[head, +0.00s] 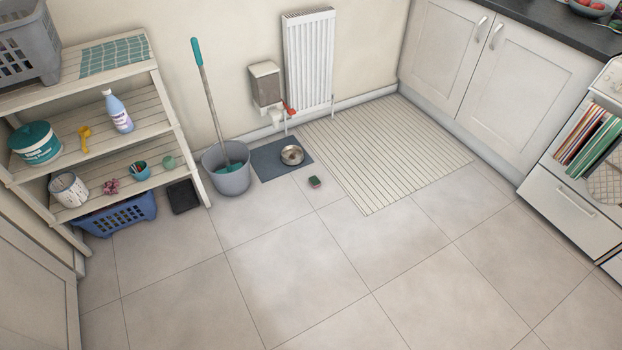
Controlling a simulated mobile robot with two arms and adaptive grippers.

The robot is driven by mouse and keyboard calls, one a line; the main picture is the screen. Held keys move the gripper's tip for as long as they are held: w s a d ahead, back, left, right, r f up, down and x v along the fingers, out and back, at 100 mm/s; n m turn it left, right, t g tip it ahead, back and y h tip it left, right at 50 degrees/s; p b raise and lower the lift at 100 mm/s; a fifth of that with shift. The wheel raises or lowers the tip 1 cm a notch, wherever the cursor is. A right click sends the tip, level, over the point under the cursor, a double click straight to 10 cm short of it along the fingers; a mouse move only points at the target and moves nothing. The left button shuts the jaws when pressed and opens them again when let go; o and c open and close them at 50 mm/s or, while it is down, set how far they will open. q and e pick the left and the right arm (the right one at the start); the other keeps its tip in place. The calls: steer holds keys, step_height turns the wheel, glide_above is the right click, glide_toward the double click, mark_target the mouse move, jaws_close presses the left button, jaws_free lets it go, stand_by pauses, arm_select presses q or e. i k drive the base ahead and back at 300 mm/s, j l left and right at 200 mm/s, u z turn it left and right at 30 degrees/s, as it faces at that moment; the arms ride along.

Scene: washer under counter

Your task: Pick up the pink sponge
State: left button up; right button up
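A small block (314,182) with a dark green top and a reddish-pink side lies on the floor tiles, in front of the dark mat; it looks like a sponge. A small, crumpled pink thing (111,186) lies on the lowest visible shelf board at left, between a white pot and a teal-and-brown cup; it is too small to tell what it is. I cannot tell for sure which of the two is the pink sponge. Neither of my grippers shows in the head view.
A shelf rack (150,125) stands at left, with a blue basket (118,215) beneath. A grey bucket (229,178) with a mop, a dark mat (268,168) with a metal bowl (292,155), and a striped rug (385,150) lie beyond open floor. White cupboards (520,85) stand at right.

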mark_target(314, 181)
steer(key=u, duration=0.5)
steer(key=i+l+u, duration=0.7)
steer(key=l, duration=0.25)
steer(key=i+l+u, duration=0.2)
steer(key=l, duration=0.2)
